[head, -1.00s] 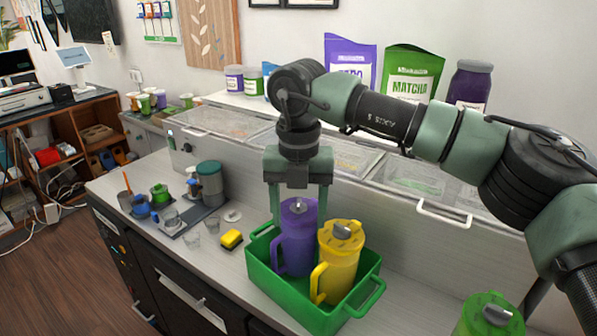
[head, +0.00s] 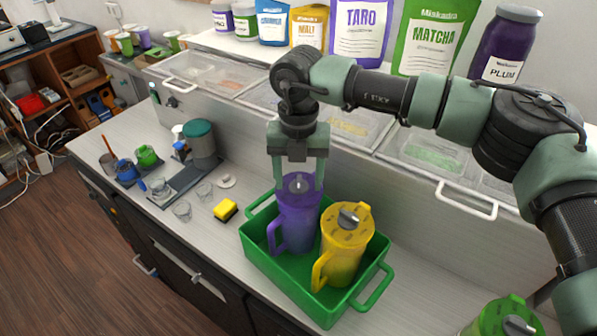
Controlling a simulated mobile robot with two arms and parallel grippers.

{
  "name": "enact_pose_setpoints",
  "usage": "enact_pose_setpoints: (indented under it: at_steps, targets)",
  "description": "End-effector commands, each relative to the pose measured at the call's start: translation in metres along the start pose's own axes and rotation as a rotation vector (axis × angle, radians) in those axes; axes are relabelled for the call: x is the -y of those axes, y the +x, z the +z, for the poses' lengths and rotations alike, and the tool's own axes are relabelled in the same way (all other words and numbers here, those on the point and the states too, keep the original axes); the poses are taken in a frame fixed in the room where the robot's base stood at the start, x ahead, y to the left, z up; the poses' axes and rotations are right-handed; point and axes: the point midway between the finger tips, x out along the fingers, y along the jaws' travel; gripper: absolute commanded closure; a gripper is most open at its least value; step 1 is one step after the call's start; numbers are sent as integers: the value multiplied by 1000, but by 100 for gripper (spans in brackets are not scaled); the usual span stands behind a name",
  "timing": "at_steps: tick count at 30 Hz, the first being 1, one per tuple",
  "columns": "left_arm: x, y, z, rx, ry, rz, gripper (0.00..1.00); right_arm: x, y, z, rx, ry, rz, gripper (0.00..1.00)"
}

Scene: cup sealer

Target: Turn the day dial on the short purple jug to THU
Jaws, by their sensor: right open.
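A purple jug (head: 297,220) stands upright in the green crate (head: 285,283), with a grey dial knob (head: 298,184) on its lid. The day marks on its lid are too small to read. My right gripper (head: 298,178) points down over this jug, its two fingers apart on either side of the lid at about knob height. I cannot tell whether they touch it. A yellow jug (head: 343,245) of similar build stands in the crate to the right, with its own grey knob. My left gripper is not in view.
A green jug (head: 503,320) is cut off at the bottom right edge. Lidded bins (head: 435,150) and pouches stand behind. The counter (head: 215,255) in front of the crate's left is clear.

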Motion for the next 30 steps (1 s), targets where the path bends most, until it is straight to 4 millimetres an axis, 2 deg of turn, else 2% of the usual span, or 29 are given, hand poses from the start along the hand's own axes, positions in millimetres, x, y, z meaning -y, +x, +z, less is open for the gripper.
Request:
enact_pose_setpoints:
  at_steps: [3,5,10,15,17,23,30]
  targets:
    - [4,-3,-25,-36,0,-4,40,0,5,0,-1,0,0,38]
    - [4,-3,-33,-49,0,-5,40,0,6,0,0,0,1,38]
    - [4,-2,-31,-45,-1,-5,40,0,6,0,0,-1,1,38]
    - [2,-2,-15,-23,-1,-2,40,0,6,0,0,0,0,86]
    - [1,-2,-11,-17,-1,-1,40,0,6,0,0,0,1,100]
    - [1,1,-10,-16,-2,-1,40,0,7,0,1,-12,0,100]
    - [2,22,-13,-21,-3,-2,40,1,11,0,3,-103,2,100]
